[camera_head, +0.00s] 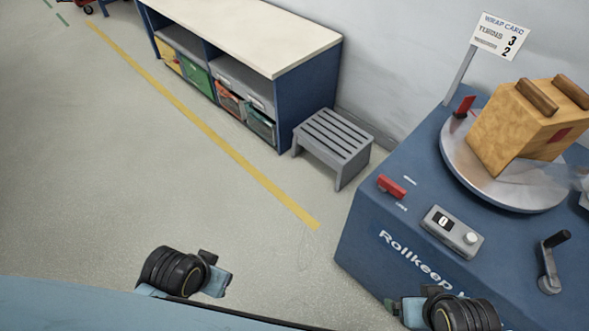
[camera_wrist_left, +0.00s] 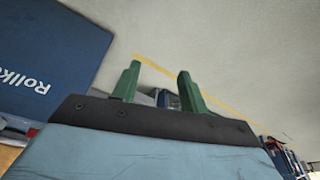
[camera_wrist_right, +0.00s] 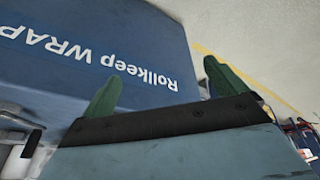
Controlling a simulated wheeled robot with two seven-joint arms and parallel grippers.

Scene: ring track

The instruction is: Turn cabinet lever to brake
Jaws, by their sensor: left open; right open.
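The blue cabinet (camera_head: 365,235) marked "Rollkeep" stands at the right of the head view. A red lever (camera_head: 391,187) sits on its top near the left edge, with small, unreadable labels beside it. My left gripper (camera_wrist_left: 157,85) is open and empty over the floor, left of the cabinet. My right gripper (camera_wrist_right: 162,74) is open and empty by the cabinet's lettered front, apart from the lever. The cabinet's front (camera_wrist_right: 80,50) fills much of the right wrist view. The lever does not show clearly in either wrist view.
A counter box (camera_head: 453,231) reading 0 and a crank (camera_head: 550,265) are on the cabinet. A turntable (camera_head: 510,195) carries a tan block (camera_head: 515,130); another red handle (camera_head: 465,105) is beside it. A sign (camera_head: 500,37) stands behind. A grey step stool (camera_head: 335,140) and shelf unit (camera_head: 250,45) are left. Floor is open.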

